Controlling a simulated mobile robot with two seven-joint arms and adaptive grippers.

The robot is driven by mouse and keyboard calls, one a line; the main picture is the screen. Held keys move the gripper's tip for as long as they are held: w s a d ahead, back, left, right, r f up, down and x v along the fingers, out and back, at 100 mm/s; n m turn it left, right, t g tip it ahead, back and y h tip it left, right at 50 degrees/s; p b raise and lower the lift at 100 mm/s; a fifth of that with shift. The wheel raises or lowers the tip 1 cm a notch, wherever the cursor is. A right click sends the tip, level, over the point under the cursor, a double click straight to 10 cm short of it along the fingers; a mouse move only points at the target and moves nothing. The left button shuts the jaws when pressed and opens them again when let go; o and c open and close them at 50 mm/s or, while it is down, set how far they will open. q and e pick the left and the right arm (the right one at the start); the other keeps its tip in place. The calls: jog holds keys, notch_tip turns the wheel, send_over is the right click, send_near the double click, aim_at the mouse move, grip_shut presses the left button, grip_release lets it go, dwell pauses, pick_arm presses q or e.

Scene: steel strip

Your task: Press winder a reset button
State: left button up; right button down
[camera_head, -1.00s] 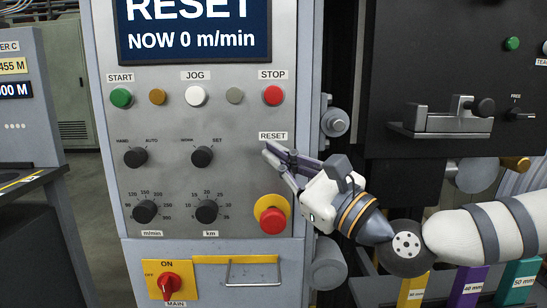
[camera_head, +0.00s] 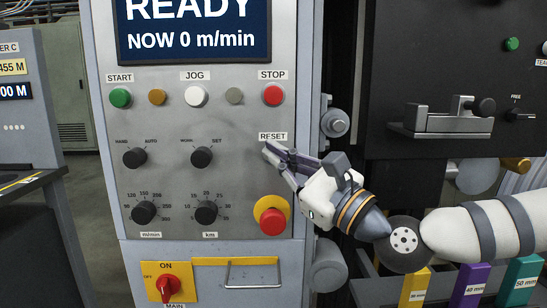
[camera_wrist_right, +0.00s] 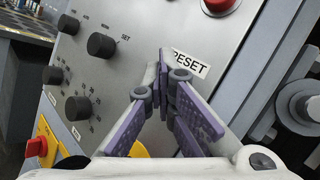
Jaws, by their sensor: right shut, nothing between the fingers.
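The grey control panel (camera_head: 230,115) fills the middle of the head view. Its RESET label (camera_head: 273,136) is in the right part, below the red STOP button (camera_head: 272,96). My right gripper (camera_head: 268,151) is shut and empty, its fingertips just below that label at the panel face. The reset button itself is hidden behind the fingers; I cannot tell whether they touch it. In the right wrist view the shut fingers (camera_wrist_right: 163,75) point at the panel beside the RESET label (camera_wrist_right: 191,65). The display (camera_head: 195,28) reads READY, NOW 0 m/min. My left gripper is out of view.
A red emergency button (camera_head: 272,220) on a yellow base sits below the gripper. Black knobs (camera_head: 203,157) are to its left. A red main switch (camera_head: 167,287) is lower left. A dark machine with a metal bracket (camera_head: 440,122) stands right of the panel.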

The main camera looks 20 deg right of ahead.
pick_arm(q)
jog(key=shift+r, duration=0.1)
pick_arm(e)
jog(key=shift+s, duration=0.1)
pick_arm(q)
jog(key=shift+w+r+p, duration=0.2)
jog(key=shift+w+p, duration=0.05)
jog(key=shift+p, duration=0.05)
pick_arm(e)
jog(key=shift+s+a, duration=0.25)
jog(key=shift+s, duration=0.6)
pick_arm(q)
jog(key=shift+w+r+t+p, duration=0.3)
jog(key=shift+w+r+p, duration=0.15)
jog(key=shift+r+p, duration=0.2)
pick_arm(e)
jog(key=s, duration=0.2)
jog(key=s+a, duration=0.1)
jog(key=s, duration=0.2)
jog(key=shift+a, duration=0.2)
jog(key=shift+w, duration=0.1)
